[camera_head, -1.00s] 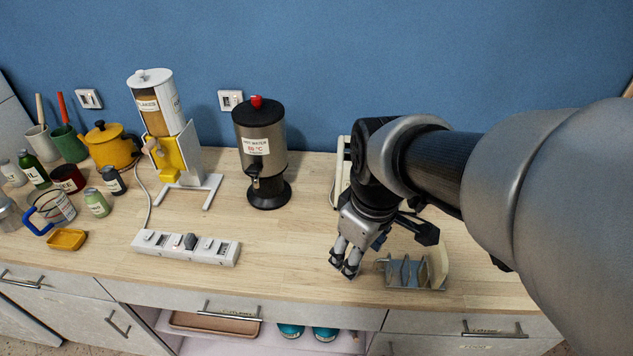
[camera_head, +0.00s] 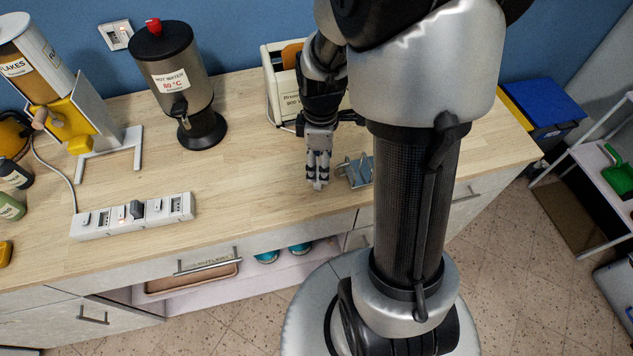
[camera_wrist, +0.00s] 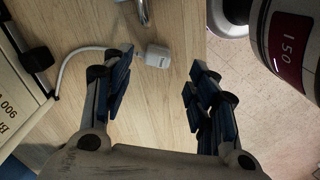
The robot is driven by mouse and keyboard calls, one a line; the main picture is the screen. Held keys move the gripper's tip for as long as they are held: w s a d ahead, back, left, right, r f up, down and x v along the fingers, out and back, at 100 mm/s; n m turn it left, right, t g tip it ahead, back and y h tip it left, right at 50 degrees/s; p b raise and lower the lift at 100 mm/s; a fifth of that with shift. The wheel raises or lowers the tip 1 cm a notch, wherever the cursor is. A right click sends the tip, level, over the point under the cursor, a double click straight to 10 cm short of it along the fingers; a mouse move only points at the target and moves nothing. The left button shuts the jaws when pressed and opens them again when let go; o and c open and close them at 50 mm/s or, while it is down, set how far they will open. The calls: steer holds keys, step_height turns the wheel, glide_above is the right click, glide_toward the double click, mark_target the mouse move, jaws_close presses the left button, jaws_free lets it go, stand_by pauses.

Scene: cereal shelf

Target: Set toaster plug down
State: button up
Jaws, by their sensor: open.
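In the wrist view a small white toaster plug (camera_wrist: 158,55) lies on the wooden counter, its white cord running left toward a cream appliance. My gripper (camera_wrist: 162,66) is open. One finger is on each side of the plug's area, with bare wood between them. In the head view my gripper (camera_head: 318,183) points down at the counter near its front edge; the plug cannot be made out clearly there. The cream toaster (camera_head: 282,106), marked 900 W, stands behind my gripper, partly hidden by my arm.
A metal rack (camera_head: 356,171) stands just right of my gripper. A white power strip (camera_head: 150,217), with a dark plug in it, lies left on the counter (camera_head: 235,170). A hot water dispenser (camera_head: 172,80) and a flakes dispenser (camera_head: 70,115) stand behind. Wood between strip and gripper is clear.

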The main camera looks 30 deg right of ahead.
mark_target(318, 175)
steer(key=f+b, duration=0.1)
steer(key=f, duration=0.1)
steer(key=f+b, duration=0.1)
steer(key=f, duration=0.4)
steer(key=shift+w+f+b, duration=0.1)
steer(key=shift+w+b, duration=0.15)
steer(key=shift+b, duration=0.15)
steer(key=shift+a, duration=0.1)
steer(key=shift+c, duration=0.2)
steer(key=c, duration=1.2)
